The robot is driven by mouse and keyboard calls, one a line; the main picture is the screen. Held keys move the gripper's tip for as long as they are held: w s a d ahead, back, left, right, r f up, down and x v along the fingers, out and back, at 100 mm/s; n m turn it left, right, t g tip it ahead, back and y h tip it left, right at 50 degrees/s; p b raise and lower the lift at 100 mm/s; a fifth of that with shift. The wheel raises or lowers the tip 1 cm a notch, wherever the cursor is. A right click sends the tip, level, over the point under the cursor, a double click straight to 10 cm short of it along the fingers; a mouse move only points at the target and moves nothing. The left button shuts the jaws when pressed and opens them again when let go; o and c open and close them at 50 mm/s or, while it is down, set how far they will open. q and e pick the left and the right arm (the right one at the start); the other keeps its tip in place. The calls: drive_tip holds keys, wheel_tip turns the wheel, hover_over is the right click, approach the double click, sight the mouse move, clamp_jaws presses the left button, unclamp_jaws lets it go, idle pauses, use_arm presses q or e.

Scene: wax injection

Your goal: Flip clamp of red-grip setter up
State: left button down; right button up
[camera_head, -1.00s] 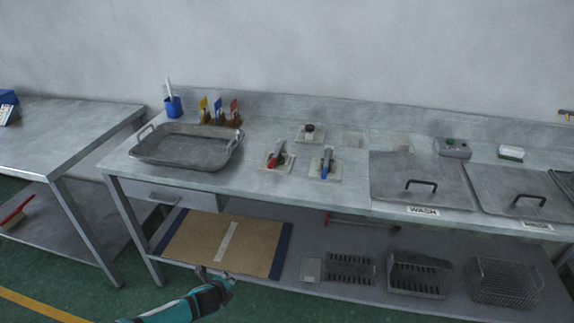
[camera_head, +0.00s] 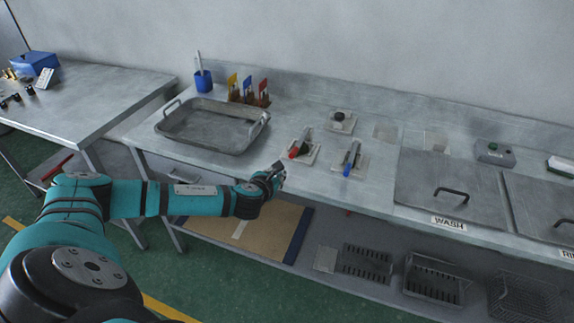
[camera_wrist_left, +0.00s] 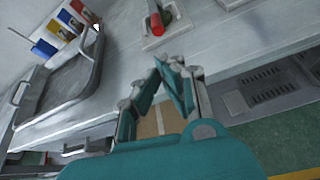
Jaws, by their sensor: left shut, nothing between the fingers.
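The red-grip setter (camera_head: 300,145) stands on its small plate near the front of the steel bench, left of the blue-grip setter (camera_head: 351,160). In the left wrist view its red grip (camera_wrist_left: 157,23) shows near the top centre, beyond my fingers. My left gripper (camera_head: 277,173) is at the bench's front edge, in front of and a little left of the red-grip setter, apart from it. In the left wrist view the gripper (camera_wrist_left: 168,72) has its fingertips together, holding nothing. The clamp's exact position is too small to tell. My right gripper is not in view.
A metal tray (camera_head: 160,128) sits at the bench's left, with a blue cup (camera_head: 203,82) and coloured flags behind it. A round-knobbed plate (camera_head: 340,121) stands behind the setters. The WASH lid (camera_head: 420,190) is to the right. Racks and a brown board (camera_head: 225,232) lie on the lower shelf.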

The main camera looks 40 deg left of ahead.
use_arm(q)
drive_tip(key=x, duration=1)
drive_tip(key=shift+d+r, duration=0.15)
